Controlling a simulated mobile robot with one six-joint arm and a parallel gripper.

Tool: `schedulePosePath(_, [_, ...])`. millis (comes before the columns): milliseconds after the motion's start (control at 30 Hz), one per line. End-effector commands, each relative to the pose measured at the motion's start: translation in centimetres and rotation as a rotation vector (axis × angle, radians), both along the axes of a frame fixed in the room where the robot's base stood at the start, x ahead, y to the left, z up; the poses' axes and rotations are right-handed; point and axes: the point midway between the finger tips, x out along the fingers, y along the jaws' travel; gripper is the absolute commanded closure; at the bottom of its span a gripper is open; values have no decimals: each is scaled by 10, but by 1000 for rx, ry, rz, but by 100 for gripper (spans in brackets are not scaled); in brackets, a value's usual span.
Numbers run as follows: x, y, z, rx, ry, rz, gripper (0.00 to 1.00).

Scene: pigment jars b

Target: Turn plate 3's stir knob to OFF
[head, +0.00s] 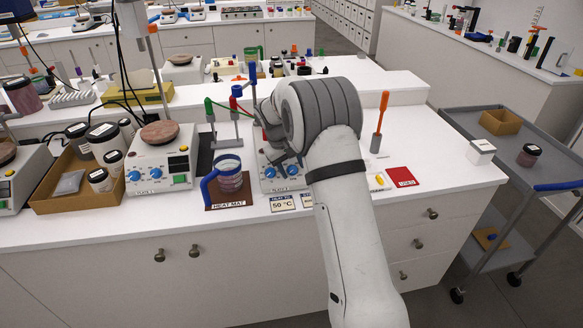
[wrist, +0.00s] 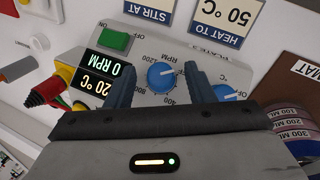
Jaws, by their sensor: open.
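Plate 3 (head: 271,185) stands on the bench, partly hidden by my arm in the head view. Its panel (wrist: 150,50) fills the middle of the wrist view, seen upside down. The blue stir knob (wrist: 162,76), beside RPM marks, has a pale pointer line facing roughly right in the wrist view. The blue heat knob (wrist: 226,93) is just right of it. The displays (wrist: 103,80) read 0 RPM and 20 °C. The green switch (wrist: 113,40) sits in the panel corner. My gripper (wrist: 160,70) is open, one finger on each side of the stir knob; contact is unclear.
A beaker with a blue handle (head: 229,178) stands on the brown heat mat (head: 228,203), left of plate 3. A 50 °C card (head: 282,203) lies in front. Plate 1 (head: 160,172) is farther left. A red pad (head: 401,177) lies to the right.

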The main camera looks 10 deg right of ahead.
Motion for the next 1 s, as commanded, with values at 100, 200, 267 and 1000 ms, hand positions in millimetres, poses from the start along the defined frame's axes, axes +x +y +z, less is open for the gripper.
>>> schedulePosePath(100, [0, 5, 15, 1, -5, 2, 51])
schedulePosePath(200, [-1, 10, 33, 0, -6, 1, 51])
schedulePosePath(267, [-2, 13, 43, 1, -5, 1, 51])
schedulePosePath(1000, [-19, 18, 85, 17, -14, -10, 51])
